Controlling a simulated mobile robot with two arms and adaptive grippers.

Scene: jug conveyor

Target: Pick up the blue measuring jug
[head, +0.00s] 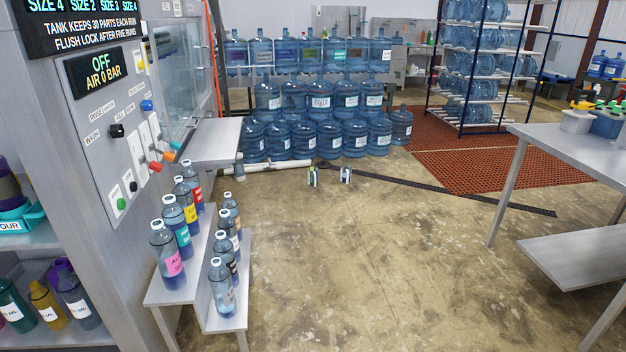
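Several jugs or bottles stand on the lower shelf at the far left. One is a grey-blue see-through vessel (78,298) with a white label ending in "ML". An amber one (47,303) and a dark green one (15,305) stand to its left, and a purple piece shows behind it. I cannot tell for certain whether the grey-blue vessel is the blue measuring jug. Neither of my grippers is in view, and nothing is seen touching these vessels.
A grey control panel (100,120) rises at left. A stepped metal stand (180,290) holds several labelled bottles. A metal table (580,160) at right bears small bins. Two small objects (312,177) sit on the floor before stacked large water bottles (320,140). The central floor is clear.

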